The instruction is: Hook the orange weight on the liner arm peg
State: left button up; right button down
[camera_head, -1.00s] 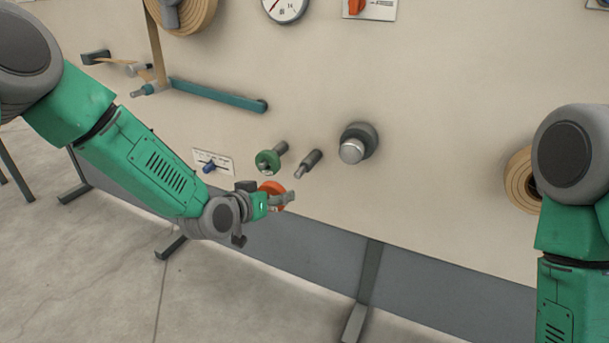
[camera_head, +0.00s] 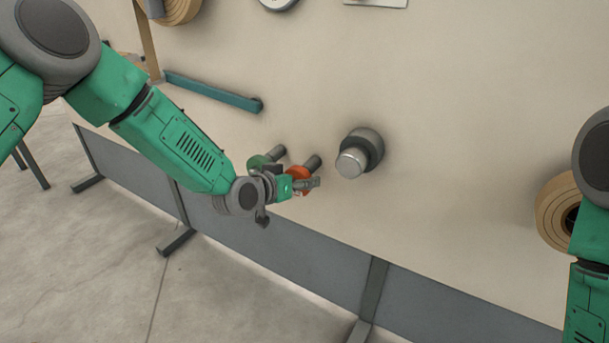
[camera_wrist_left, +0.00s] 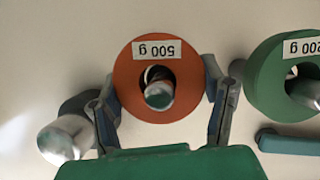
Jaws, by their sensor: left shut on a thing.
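The orange weight (camera_head: 298,176) is a ring with a "500 g" label that reads upside down in the left wrist view (camera_wrist_left: 127,80). My left gripper (camera_head: 309,183) is shut on it, with one finger at each side in the wrist view (camera_wrist_left: 164,108). A short grey peg (camera_head: 313,162) stands out from the panel behind the weight. Its round tip (camera_wrist_left: 160,95) shows in the ring's hole and seems to overlap the lower inner edge. I cannot tell how far along the peg the ring sits. My right gripper is out of view.
A green weight (camera_head: 257,161) hangs on a neighbouring peg (camera_head: 275,153), close to my left gripper. A silver-tipped knob (camera_head: 352,162) is to the right. A teal bar (camera_head: 212,92) is above left, and a brown roll (camera_head: 553,212) is far right. Panel between knob and roll is clear.

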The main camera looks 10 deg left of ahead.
pick_arm(q)
jog(key=shift+s+a+r, duration=0.15)
jog(key=shift+s+a, duration=0.05)
jog(key=s+a+p, duration=0.3)
jog(key=s+a, duration=0.1)
jog(key=s, duration=0.7)
jog(key=shift+r, duration=0.45)
jog(key=shift+s+a, duration=0.1)
dwell(0.3)
